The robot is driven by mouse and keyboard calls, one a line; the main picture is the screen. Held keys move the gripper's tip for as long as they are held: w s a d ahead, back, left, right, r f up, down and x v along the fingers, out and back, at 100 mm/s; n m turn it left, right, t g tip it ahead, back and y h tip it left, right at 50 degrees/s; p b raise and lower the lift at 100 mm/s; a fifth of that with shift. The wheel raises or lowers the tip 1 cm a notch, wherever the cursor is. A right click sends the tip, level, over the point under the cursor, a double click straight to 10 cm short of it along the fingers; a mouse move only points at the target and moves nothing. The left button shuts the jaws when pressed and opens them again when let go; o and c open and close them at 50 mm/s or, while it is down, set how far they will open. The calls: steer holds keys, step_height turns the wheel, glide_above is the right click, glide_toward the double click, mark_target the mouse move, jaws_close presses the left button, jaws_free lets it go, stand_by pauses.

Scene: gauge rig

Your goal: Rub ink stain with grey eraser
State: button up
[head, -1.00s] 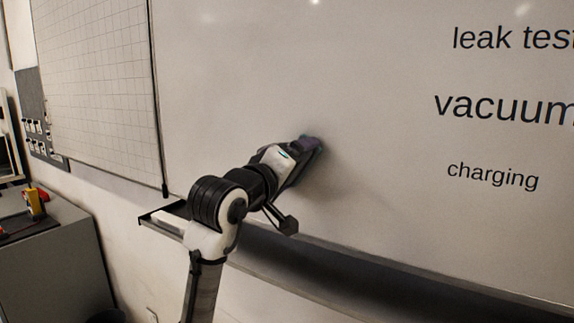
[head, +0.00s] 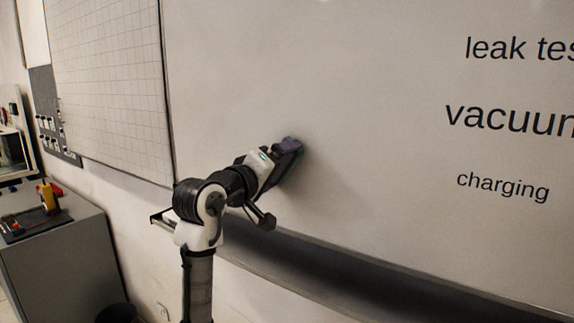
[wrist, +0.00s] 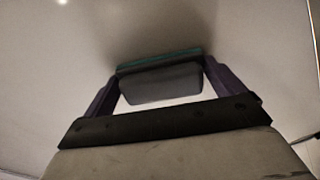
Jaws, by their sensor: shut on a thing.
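My gripper (head: 288,150) is at the whiteboard (head: 370,110), left of the written words. In the wrist view my gripper (wrist: 160,90) is shut on the grey eraser (wrist: 162,84), with a purple finger on each side. The eraser has a dark grey body and a thin green layer on the board side. It is at or very near the board surface; I cannot tell whether it is touching. In the head view my gripper mostly hides the eraser. No ink stain shows on the visible board; the eraser and gripper cover part of it.
The words "leak test", "vacuum" and "charging" (head: 503,187) are on the board at the right. A dark tray ledge (head: 330,272) runs along the board's lower edge, below my arm. A gridded panel (head: 110,85) and a grey cabinet (head: 65,265) are at the left.

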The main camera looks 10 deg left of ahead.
mark_target(312, 163)
steer(key=w+a+p, duration=0.2)
steer(key=a+p, duration=0.1)
steer(key=a, duration=0.2)
steer(key=shift+s+d+r, duration=0.15)
steer(key=shift+s+d, duration=0.55)
steer(key=shift+d, duration=1.1)
steer(key=shift+s+d+r, duration=0.1)
steer(key=shift+s+d, duration=0.55)
steer(key=shift+d, duration=1.15)
steer(key=shift+s+d+r, duration=0.15)
steer(key=shift+s+d, duration=0.55)
steer(key=shift+d, duration=1.2)
steer(key=shift+w, duration=0.1)
steer(key=shift+w+a+p, duration=0.3)
steer(key=shift+a, duration=0.65)
steer(key=shift+w+a+p, duration=0.3)
steer(key=shift+a, duration=0.65)
steer(key=w+a, duration=0.2)
steer(key=a, duration=0.5)
steer(key=shift+w, duration=0.3)
steer(key=shift+s, duration=0.1)
steer(key=shift+v, duration=2.9)
